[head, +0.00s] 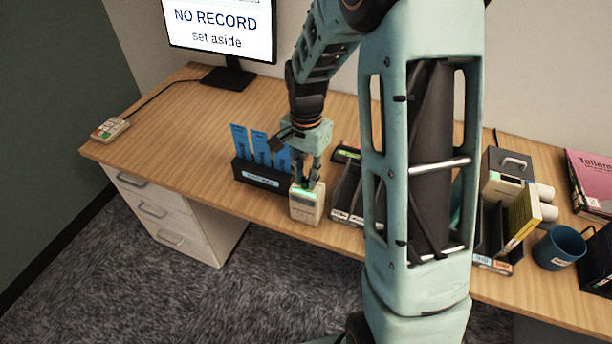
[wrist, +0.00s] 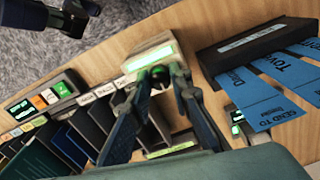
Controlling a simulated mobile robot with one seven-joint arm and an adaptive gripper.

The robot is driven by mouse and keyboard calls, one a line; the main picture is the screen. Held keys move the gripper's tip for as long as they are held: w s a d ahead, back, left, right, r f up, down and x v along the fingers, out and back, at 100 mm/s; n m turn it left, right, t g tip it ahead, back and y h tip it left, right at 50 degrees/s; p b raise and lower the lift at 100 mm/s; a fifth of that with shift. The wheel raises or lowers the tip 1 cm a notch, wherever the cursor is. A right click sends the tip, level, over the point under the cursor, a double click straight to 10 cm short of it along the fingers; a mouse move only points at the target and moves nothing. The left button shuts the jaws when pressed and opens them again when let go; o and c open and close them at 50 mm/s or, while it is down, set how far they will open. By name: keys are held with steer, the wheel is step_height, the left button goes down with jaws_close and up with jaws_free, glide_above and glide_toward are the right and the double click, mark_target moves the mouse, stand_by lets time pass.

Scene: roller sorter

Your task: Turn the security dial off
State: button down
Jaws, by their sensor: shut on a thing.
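A cream box (head: 306,206) with a green-lit face stands near the front edge of the desk. I take it to be the security unit, and it also shows in the wrist view (wrist: 152,54). My gripper (head: 305,184) reaches down onto its top. In the wrist view my gripper's fingertips (wrist: 165,74) are close together at the green-glowing top, shut on what seems to be the dial (wrist: 157,73). The fingers hide most of the dial, so its setting cannot be read.
A dark holder with blue cards (head: 262,150) stands just left of the box. Black sorting trays (head: 347,192) stand close on its right. A monitor (head: 220,28) reading "NO RECORD, set aside" is behind. A blue mug (head: 558,248) is at far right. The left desktop is mostly clear.

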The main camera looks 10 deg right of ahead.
mark_target(305, 179)
steer(key=shift+n, duration=0.3)
steer(key=n, duration=0.4)
steer(key=shift+n, duration=0.3)
steer(key=n, duration=0.5)
steer(key=shift+n, duration=0.3)
steer(key=c, duration=1.7)
jaws_free()
steer(key=shift+c, duration=0.2)
step_height(305, 179, up, 12)
